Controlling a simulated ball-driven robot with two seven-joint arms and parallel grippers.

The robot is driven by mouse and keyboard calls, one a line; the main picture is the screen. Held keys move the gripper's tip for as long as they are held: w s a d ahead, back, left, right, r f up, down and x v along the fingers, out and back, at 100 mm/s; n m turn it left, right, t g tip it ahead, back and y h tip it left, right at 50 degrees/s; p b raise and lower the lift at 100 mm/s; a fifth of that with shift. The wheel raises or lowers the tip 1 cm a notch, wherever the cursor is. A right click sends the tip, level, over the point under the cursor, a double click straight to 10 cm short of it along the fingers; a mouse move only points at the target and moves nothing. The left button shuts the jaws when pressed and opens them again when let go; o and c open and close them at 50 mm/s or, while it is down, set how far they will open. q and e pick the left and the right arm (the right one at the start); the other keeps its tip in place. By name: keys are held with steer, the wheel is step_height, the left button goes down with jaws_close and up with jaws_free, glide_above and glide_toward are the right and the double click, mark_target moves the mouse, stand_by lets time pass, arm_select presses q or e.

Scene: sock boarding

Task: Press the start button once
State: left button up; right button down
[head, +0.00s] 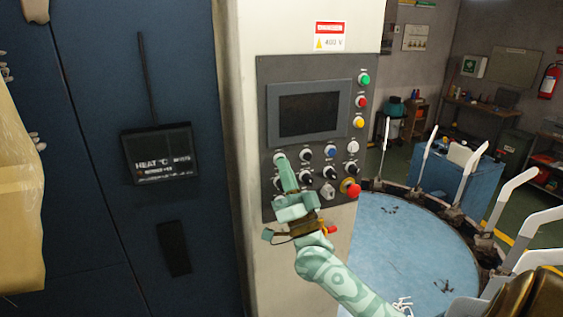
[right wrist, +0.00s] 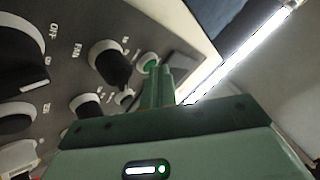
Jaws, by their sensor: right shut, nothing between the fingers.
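The grey control panel (head: 322,180) stands on a pale column and carries the buttons and knobs. My right gripper (head: 281,160) reaches up to the panel's left side, its fingers shut and empty. Its fingertips (right wrist: 158,78) overlap a green button with a pale ring (right wrist: 150,60) in the right wrist view; whether they touch it I cannot tell. In the head view the fingers mostly hide that button, with part of the pale ring (head: 277,155) showing. Another green button (head: 365,79) is at the panel's top right. My left gripper is out of view.
Black knobs (head: 306,154) sit close right of my fingers. A red mushroom button (head: 353,191) is at the panel's lower right. A dark screen (head: 310,114) is above. A round blue table (head: 395,245) ringed with pale upright forms stands to the right.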

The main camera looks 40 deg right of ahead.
steer(key=shift+s, duration=0.15)
steer(key=shift+s+a+p, duration=0.25)
steer(key=shift+s+p, duration=0.2)
steer(key=shift+s, duration=0.2)
steer(key=shift+s, duration=0.1)
steer(key=shift+s+a+p, duration=0.25)
steer(key=shift+s+p, duration=0.05)
steer(key=shift+s, duration=0.45)
steer(key=shift+s+a+p, duration=0.3)
steer(key=shift+s, duration=0.5)
steer(key=shift+s+a+p, duration=0.25)
steer(key=shift+s+p, duration=0.05)
steer(key=shift+s, duration=0.45)
